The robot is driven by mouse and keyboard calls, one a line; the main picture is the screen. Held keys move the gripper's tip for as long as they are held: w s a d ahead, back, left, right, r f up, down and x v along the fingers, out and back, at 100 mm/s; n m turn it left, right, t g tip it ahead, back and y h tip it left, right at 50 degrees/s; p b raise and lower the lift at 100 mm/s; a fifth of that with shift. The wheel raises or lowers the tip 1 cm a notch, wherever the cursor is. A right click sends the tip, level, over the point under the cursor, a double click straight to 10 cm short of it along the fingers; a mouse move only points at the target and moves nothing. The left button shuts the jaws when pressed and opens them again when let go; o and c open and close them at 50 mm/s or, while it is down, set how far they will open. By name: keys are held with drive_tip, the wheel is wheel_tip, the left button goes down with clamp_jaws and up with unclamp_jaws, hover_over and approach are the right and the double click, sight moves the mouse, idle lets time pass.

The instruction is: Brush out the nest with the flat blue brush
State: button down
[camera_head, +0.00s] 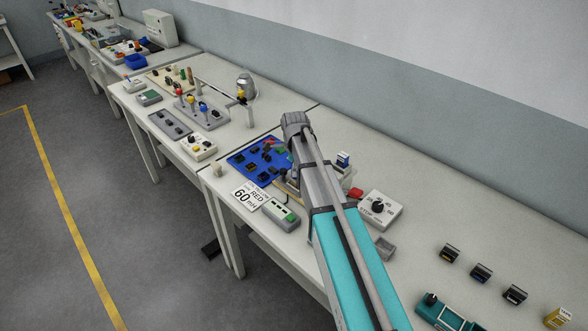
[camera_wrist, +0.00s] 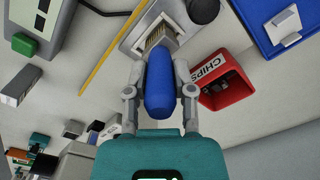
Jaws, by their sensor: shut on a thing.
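The flat blue brush (camera_wrist: 158,88) is in my gripper (camera_wrist: 158,82), its blue handle between the two fingers in the wrist view. Pale bristles (camera_wrist: 153,38) show at its far end. They are at a grey metal block with a square recess, which looks like the nest (camera_wrist: 128,42). The brush end covers part of the recess, so its inside and the depth of the bristles are hard to tell. In the head view my arm hides the gripper, the brush and most of the nest area.
A red box marked CHIPS (camera_wrist: 228,82) stands just right of the brush. A yellow stick (camera_wrist: 112,50) lies left of the nest. A blue tray (camera_head: 246,170) with dark parts, a green-grey meter (camera_head: 278,216) and a dial box (camera_head: 380,212) surround my arm.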

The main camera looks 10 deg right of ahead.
drive_tip(key=shift+s+d, duration=0.15)
drive_tip(key=shift+s, duration=0.1)
drive_tip(key=shift+s+d, duration=0.2)
drive_tip(key=shift+s, duration=0.05)
drive_tip(key=shift+w+a, duration=0.1)
drive_tip(key=shift+w, duration=0.05)
idle(0.5)
drive_tip(key=shift+w+a, duration=0.2)
drive_tip(key=shift+w, duration=0.1)
drive_tip(key=shift+w+a, duration=0.15)
idle(0.6)
drive_tip(key=shift+s+d, duration=0.35)
drive_tip(key=shift+s, duration=0.15)
drive_tip(key=shift+s+d, duration=0.1)
drive_tip(key=shift+s, duration=0.05)
